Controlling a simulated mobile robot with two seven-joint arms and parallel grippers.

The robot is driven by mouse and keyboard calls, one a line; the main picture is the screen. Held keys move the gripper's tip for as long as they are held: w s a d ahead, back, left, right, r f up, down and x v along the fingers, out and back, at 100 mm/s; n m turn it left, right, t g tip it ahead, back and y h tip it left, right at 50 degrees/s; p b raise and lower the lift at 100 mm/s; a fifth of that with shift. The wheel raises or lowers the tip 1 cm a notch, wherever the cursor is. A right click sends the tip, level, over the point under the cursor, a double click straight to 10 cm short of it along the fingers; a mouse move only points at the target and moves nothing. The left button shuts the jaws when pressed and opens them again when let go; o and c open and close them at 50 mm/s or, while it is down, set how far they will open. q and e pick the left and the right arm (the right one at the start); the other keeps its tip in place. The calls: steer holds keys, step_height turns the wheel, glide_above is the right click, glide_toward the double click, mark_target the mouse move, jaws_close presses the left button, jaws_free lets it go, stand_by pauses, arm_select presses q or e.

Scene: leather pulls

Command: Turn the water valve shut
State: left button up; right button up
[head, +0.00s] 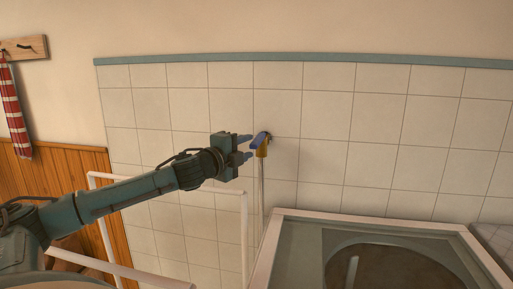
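The water valve (263,151) sticks out of the white tiled wall, with a yellowish brass body and a blue lever handle (259,139). A thin pipe or hose runs straight down below it. My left gripper (247,147) is just left of the valve, its two blue fingers apart and pointing right at the handle. Nothing shows between the fingers. I cannot tell whether a fingertip touches the handle. My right gripper is out of view.
A white-framed appliance with a glass top (390,255) stands at the lower right. A white rail (244,225) rises below my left arm. Wood panelling (60,175) covers the lower left wall.

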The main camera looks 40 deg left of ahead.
mark_target(255, 140)
arm_select(q)
steer(key=shift+w+a+r+p, duration=0.2)
steer(key=shift+w+r+p, duration=0.05)
steer(key=shift+w+p, duration=0.1)
steer(key=shift+w+d+r+p, duration=0.1)
steer(key=shift+w+d+p, duration=0.1)
steer(key=shift+w+p, duration=0.6)
steer(key=shift+w+a+p, duration=0.15)
steer(key=shift+w+p, duration=0.25)
steer(key=shift+w, duration=0.65)
steer(key=shift+w+f, duration=0.25)
steer(key=shift+w, duration=0.05)
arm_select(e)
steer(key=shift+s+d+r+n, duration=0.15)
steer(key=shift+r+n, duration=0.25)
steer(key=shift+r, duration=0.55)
arm_select(q)
steer(key=shift+c, duration=0.5)
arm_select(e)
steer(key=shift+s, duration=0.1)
arm_select(q)
jaws_close()
